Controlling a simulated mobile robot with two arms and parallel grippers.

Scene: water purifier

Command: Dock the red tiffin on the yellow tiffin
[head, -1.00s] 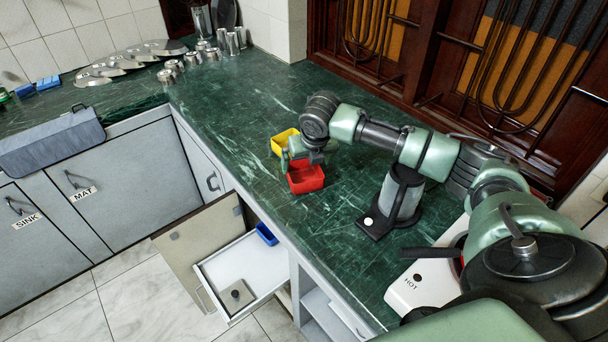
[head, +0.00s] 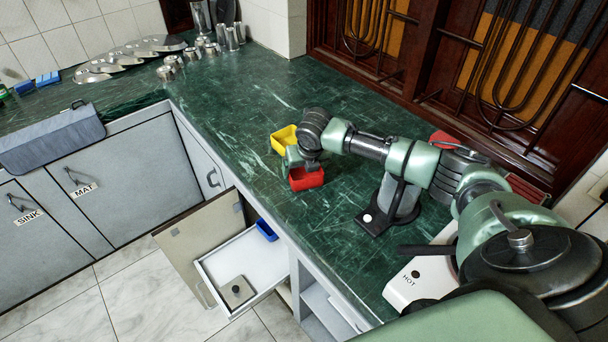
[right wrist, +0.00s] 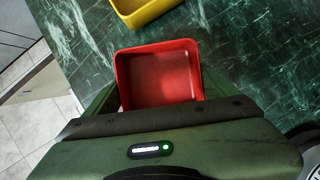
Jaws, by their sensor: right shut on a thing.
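The red tiffin (head: 307,180) is an open square box on the green counter side, held by my right gripper (head: 302,163). In the right wrist view the red tiffin (right wrist: 157,75) sits between the fingers, its open top towards the camera, and looks empty. The yellow tiffin (head: 284,138) is an open box on the counter just behind the red one, partly hidden by my arm. It also shows at the top edge of the right wrist view (right wrist: 143,10), apart from the red tiffin. Whether the red tiffin touches the counter is unclear. My left gripper is not in view.
The green counter (head: 250,100) is clear around the tiffins. A black-based stand (head: 375,218) and a white unit marked HOT (head: 420,285) are on the right. Below the counter edge, an open drawer (head: 240,262) holds a blue box (head: 266,230). Steel vessels (head: 205,50) stand at the back.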

